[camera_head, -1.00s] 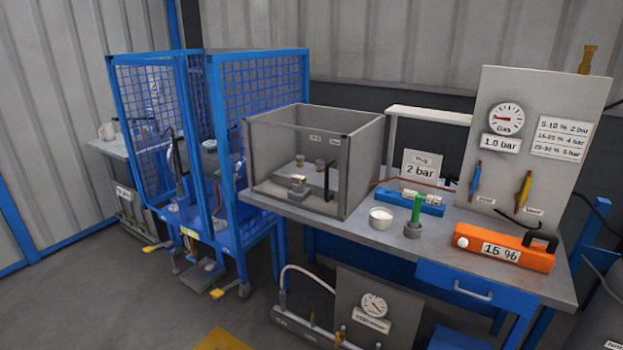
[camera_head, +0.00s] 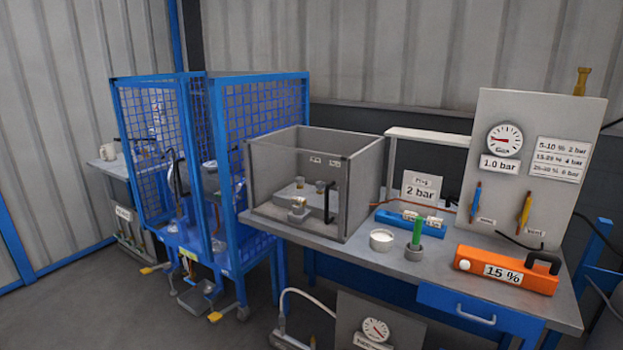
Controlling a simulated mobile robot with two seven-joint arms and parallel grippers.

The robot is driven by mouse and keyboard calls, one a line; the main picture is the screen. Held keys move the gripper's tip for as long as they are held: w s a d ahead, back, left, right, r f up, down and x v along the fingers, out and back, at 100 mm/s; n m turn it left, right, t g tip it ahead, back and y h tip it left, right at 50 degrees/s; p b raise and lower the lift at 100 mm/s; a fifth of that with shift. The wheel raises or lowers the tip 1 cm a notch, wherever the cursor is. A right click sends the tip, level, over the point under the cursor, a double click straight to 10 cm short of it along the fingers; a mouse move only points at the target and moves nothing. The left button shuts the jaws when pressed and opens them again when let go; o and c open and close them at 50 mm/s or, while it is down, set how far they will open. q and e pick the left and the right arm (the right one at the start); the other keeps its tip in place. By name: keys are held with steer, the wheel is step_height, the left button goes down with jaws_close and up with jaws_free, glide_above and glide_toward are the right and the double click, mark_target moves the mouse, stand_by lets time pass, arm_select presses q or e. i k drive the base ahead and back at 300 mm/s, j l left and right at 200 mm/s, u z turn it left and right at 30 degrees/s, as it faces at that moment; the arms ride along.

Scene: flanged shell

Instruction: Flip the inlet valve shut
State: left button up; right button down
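A grey upright panel (camera_head: 570,112) stands at the back right of the workbench. It carries a round gauge (camera_head: 504,139) above a "1.0 bar" plate and two upright valve levers. The left lever (camera_head: 475,202) is blue with orange. A small label sits beside each lever, too small to read, so I cannot tell which is the inlet valve. Neither of my grippers is in view.
On the bench (camera_head: 420,268) stand an orange "15 %" device (camera_head: 508,270), a green-topped cylinder (camera_head: 416,235), a white cup (camera_head: 381,241), a blue block (camera_head: 410,220) and a clear-fronted box (camera_head: 315,185). A blue mesh cage (camera_head: 262,140) stands left. A second gauge (camera_head: 376,331) is low in front.

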mark_target(474, 209)
steer(key=i+j+z, duration=0.4)
steer(key=i+j, duration=0.25)
steer(key=i, duration=0.4)
steer(key=i+j+z, duration=0.45)
steer(key=i+j, duration=0.45)
